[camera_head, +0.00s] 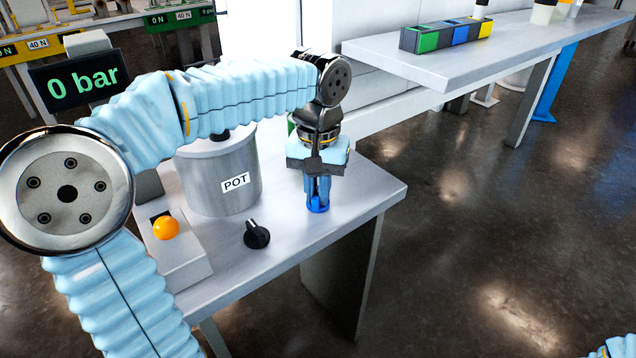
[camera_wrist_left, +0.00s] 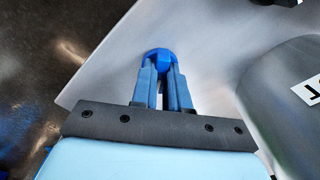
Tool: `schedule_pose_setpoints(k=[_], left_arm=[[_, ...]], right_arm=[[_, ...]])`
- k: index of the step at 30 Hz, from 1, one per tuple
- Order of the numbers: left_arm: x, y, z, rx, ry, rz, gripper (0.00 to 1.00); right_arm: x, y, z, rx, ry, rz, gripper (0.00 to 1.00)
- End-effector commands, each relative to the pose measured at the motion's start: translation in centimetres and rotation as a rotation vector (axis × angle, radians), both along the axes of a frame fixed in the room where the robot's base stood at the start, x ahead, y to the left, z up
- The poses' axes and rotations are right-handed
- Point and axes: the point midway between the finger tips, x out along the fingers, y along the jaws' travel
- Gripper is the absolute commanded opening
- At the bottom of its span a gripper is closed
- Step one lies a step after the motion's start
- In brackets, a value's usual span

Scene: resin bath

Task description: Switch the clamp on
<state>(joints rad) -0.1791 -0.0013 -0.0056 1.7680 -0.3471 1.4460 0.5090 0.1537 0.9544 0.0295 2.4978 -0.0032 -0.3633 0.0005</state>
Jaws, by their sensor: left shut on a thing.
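My left gripper (camera_head: 318,188) points down over the right part of the grey table (camera_head: 345,210). It is shut on a small blue knob-like piece (camera_head: 318,205) at the table top. The wrist view shows the blue piece (camera_wrist_left: 159,58) between the two blue fingers, which hide part of it. I cannot tell which part is the clamp or its switch. A box with an orange button (camera_head: 166,228) stands at the table's left front, and a black knob (camera_head: 257,235) is in front of the pot. Both are apart from my gripper. My right gripper is not in view.
The grey pot (camera_head: 218,180) labelled POT stands left of my gripper, partly behind my left arm. A display (camera_head: 82,80) reads 0 bar. A second table (camera_head: 480,50) at the back carries a row of coloured bins (camera_head: 446,34). Open floor lies to the right.

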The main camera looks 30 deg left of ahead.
Motion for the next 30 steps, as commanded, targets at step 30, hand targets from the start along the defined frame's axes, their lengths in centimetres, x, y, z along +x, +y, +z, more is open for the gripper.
schedule_pose_setpoints(k=[30], left_arm=[[0.02, -0.02, 0.03, 0.0, -0.001, -0.165, 0.33]], right_arm=[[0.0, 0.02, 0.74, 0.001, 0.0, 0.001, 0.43]])
